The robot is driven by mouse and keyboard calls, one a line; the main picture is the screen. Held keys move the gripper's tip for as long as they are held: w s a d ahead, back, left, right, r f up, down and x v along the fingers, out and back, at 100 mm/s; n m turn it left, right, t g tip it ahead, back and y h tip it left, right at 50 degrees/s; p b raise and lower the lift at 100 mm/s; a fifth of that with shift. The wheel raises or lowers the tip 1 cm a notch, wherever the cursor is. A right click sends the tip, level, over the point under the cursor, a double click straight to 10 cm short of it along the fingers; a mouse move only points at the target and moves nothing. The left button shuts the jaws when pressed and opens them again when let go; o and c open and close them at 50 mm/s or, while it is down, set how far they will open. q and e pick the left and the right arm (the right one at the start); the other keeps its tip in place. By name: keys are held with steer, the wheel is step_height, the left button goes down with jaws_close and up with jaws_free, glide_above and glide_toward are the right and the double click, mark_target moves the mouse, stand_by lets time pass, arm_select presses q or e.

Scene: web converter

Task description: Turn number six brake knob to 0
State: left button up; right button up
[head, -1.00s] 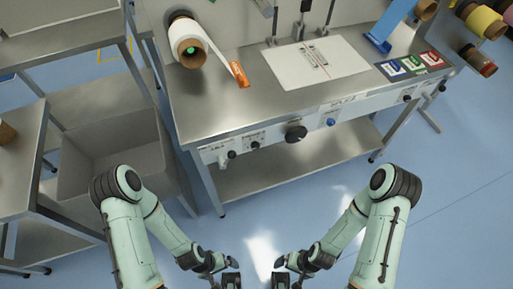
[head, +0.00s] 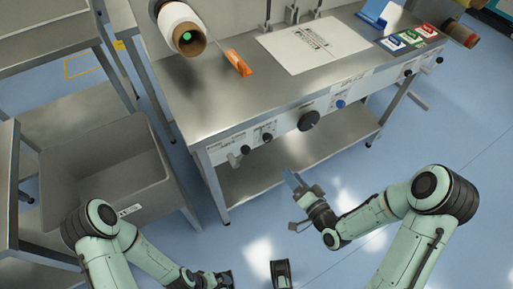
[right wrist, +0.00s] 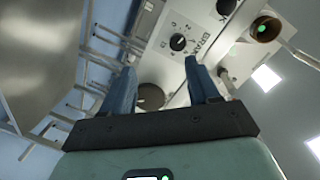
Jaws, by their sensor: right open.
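The front panel of the steel bench carries a row of knobs. A small black knob (head: 267,138) sits on a white label plate left of the large black knob (head: 309,120). In the right wrist view a black knob (right wrist: 178,42) with a numbered dial and BRAKE lettering shows beyond the fingertips; its exact setting is too small to read. My right gripper (head: 293,180) is open and empty, below and in front of the panel, apart from the knobs. It also shows in the right wrist view (right wrist: 160,72). My left gripper (head: 215,279) is low at the bottom edge.
A paper roll (head: 180,27), an orange-handled tool (head: 238,63) and a white sheet (head: 312,44) are on the bench. A grey bin (head: 155,185) stands left. The floor in front is open.

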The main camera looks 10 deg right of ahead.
mark_target(269, 140)
steer(key=shift+t, duration=0.6)
steer(key=x, duration=0.4)
steer(key=r+x, duration=0.1)
steer(key=x, duration=0.4)
steer(key=r+x, duration=0.1)
steer(key=x, duration=0.3)
steer(key=shift+w+a+r, duration=0.1)
steer(key=shift+w+a, duration=0.2)
arm_select(q)
steer(key=shift+a+f, duration=0.1)
steer(key=shift+a, duration=0.15)
arm_select(e)
steer(key=c, duration=1)
steer(key=shift+c, duration=0.2)
arm_select(q)
steer(key=shift+f, duration=0.15)
